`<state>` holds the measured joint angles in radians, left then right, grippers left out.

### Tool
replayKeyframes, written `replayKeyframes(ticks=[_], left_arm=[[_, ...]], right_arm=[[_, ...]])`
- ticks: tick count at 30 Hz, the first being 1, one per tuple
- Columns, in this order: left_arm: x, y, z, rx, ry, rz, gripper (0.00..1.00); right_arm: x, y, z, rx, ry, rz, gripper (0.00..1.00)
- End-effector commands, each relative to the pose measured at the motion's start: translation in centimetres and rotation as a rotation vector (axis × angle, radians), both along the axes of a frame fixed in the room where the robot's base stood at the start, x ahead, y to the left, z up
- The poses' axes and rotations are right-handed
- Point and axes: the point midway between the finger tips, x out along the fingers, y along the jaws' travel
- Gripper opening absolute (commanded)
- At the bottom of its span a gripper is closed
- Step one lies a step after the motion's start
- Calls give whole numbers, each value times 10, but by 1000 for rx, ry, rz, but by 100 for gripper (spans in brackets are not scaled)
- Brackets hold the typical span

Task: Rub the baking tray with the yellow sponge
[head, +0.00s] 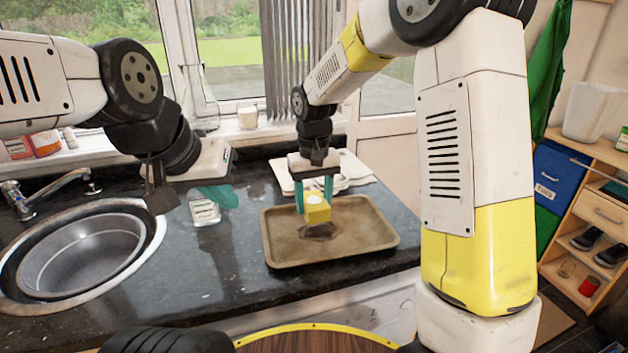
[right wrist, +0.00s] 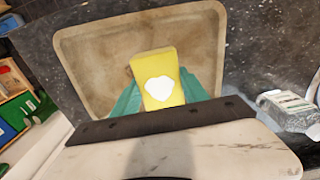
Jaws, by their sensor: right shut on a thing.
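The brown baking tray (head: 375,238) lies on the dark granite counter, with a dark patch (head: 318,233) near its middle. My right gripper (head: 315,203) points down over the tray, its teal fingers shut on the yellow sponge (head: 318,214). The sponge has a white blob on its face; it also shows between the fingers in the right wrist view (right wrist: 165,100), with the tray (right wrist: 95,60) behind. I cannot tell whether the sponge touches the tray. My left gripper (head: 215,196) hangs between sink and tray; its teal fingertips are partly hidden and their gap is unclear.
A clear pack with a label (head: 204,211) stands beside my left gripper. The round sink (head: 85,255) and tap (head: 40,190) are at the left. A pale folded cloth (head: 350,170) lies behind the tray. The counter in front of the tray is clear.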

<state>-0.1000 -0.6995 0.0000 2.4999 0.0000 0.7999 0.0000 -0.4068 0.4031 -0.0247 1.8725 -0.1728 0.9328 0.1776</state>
Motion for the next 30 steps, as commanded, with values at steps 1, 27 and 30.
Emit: replayKeyframes(ticks=[1,27,30], left_arm=[[0,0,0,0,0,0,0],[0,0,0,0,0,0,0],[0,0,0,0,0,0,0]], right_arm=[[0,0,0,0,0,0,19],[0,0,-60,0,0,0,19],[0,0,-60,0,0,0,19]])
